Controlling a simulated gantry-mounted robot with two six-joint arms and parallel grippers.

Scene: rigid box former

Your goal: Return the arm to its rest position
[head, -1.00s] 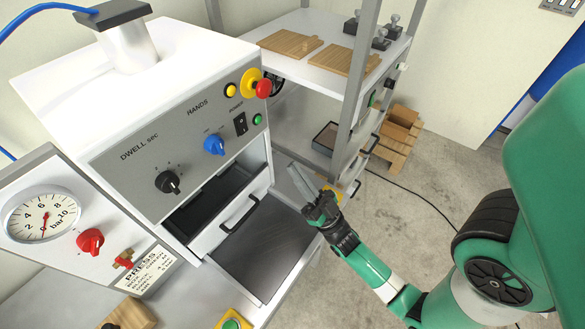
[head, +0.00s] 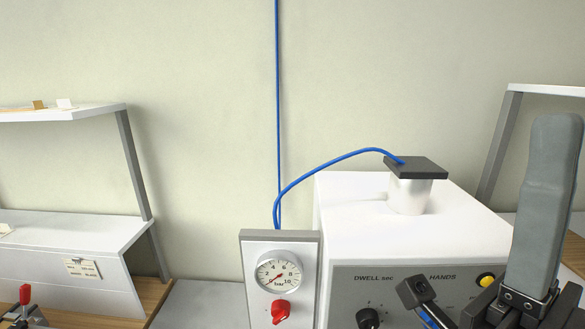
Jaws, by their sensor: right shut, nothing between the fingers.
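My right gripper (head: 556,135) stands upright at the right edge, close to the camera and in front of the white press. Its grey fingers point up and are shut, with nothing held. Its dark base and the arm below run out of the bottom of the picture. My left gripper is not in view.
The white press (head: 350,215) with its dial panel is at the lower right, partly behind my gripper. A gauge panel (head: 250,285) stands beside it. A blue hose (head: 330,158) runs from the press top. A white shelf unit (head: 75,235) is at left.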

